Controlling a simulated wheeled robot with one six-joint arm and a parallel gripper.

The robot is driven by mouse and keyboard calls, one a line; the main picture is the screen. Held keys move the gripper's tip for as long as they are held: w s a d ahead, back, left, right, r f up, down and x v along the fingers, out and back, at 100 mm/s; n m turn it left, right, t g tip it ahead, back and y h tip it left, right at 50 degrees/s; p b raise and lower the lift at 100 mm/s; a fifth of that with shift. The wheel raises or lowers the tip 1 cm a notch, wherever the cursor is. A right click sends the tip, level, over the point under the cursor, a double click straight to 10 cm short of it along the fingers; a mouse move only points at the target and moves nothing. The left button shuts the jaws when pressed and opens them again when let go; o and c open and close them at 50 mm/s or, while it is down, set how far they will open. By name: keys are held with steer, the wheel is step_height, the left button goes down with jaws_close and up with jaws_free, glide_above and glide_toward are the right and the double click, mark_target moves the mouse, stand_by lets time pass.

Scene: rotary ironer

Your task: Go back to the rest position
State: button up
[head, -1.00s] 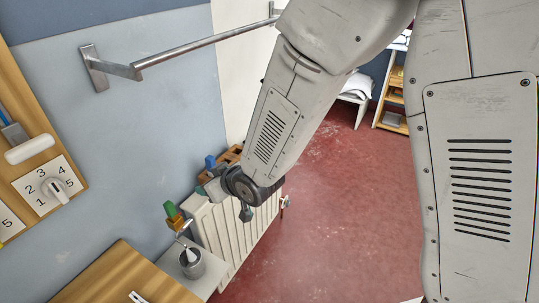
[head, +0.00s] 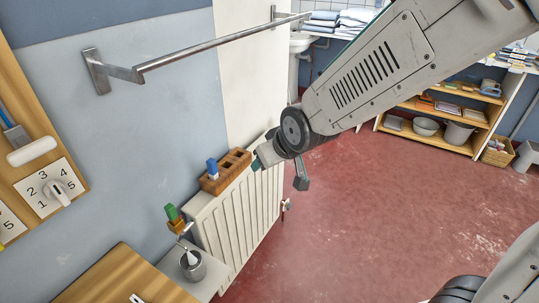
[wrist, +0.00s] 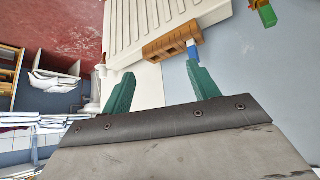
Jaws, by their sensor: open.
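My gripper (wrist: 161,88) is open, with two teal fingers spread apart and nothing between them in the wrist view. In the head view its teal tip (head: 264,157) is seen in front of the upper right part of the radiator, close to the wooden block in the picture. I cannot tell its exact distance from the block. My arm reaches in from the upper right of the head view.
A wooden block (head: 225,172) with holes and a blue-topped piece (head: 212,168) sits on the white radiator (head: 236,224). A green-topped piece (head: 172,213), a metal cup (head: 193,266) and a wall rail (head: 200,43) are nearby. The red floor (head: 370,210) is open.

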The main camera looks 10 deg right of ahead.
steer(key=s+d+r+m+g+h, duration=0.1)
steer(key=s+d+r+g, duration=0.1)
steer(key=s+d, duration=0.3)
steer(key=s+d+r+m+g+h, duration=0.1)
steer(key=s+d+r, duration=0.4)
steer(key=s, duration=0.6)
steer(key=s+d+r+m+g, duration=0.2)
steer(key=s+d+r+m, duration=0.1)
steer(key=s+d, duration=0.4)
steer(key=shift+s+r+g+h, duration=0.3)
steer(key=shift+s+h, duration=0.1)
steer(key=shift+s, duration=0.4)
